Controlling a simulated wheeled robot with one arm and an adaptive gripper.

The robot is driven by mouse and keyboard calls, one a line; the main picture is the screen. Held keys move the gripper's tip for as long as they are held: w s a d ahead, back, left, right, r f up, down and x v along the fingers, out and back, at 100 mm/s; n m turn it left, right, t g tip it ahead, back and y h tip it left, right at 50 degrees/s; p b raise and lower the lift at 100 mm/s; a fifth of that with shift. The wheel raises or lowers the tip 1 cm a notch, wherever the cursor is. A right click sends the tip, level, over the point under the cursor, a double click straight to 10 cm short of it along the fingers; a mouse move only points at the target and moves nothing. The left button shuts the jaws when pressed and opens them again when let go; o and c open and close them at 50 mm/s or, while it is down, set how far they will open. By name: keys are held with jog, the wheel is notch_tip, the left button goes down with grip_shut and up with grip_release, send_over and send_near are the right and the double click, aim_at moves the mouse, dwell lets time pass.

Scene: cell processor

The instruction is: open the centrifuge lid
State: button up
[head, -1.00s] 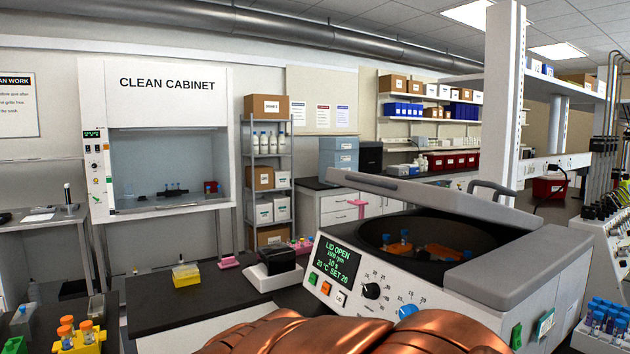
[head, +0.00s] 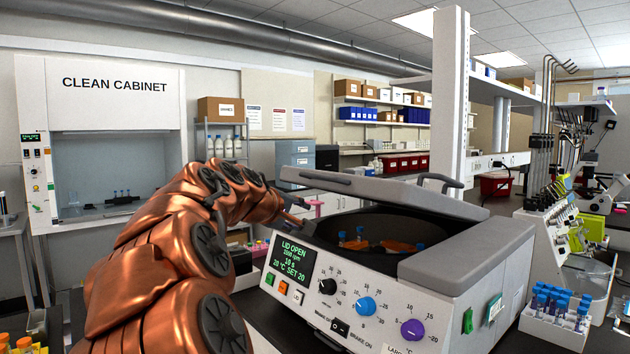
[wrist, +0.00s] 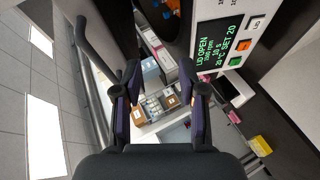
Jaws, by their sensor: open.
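The centrifuge (head: 375,297) is a white bench machine whose green display (head: 292,263) reads LID OPEN. Its grey lid (head: 385,192) stands raised and tilted above the dark bowl (head: 375,228), with a dark loop handle (head: 438,180) at its right end. Blue-capped tubes and orange rotor parts show in the bowl. My gripper (head: 300,207) is at the lid's left end in the head view, partly hidden by my copper arm. In the wrist view my gripper (wrist: 160,75) is open with nothing between its fingers. The display (wrist: 214,45) is right of it.
A rack of blue-capped tubes (head: 555,308) stands right of the centrifuge. A clean cabinet (head: 108,150) is at the back left, with a shelf unit beside it. Pink and yellow items lie on the dark bench, seen at right in the wrist view.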

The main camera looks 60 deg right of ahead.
aim_at(315, 177)
jog(key=shift+w+d+r+n+h+p, duration=0.25)
jog(key=shift+w+d+r+n+h, duration=0.5)
jog(key=shift+d, duration=1.7)
jog(key=shift+w+d+r+n+h+p, duration=0.1)
jog(key=shift+w+d+r+h+p, duration=0.5)
jog(key=shift+d+r, duration=1.35)
jog(key=shift+w+d+r+n+h+b, duration=0.1)
jog(key=shift+w+d+r+n+h, duration=0.65)
jog(key=shift+d, duration=2.2)
jog(key=shift+w+f+m+y, duration=0.2)
jog(key=shift+m+y, duration=0.1)
jog(key=shift+y, duration=0.1)
grip_shut()
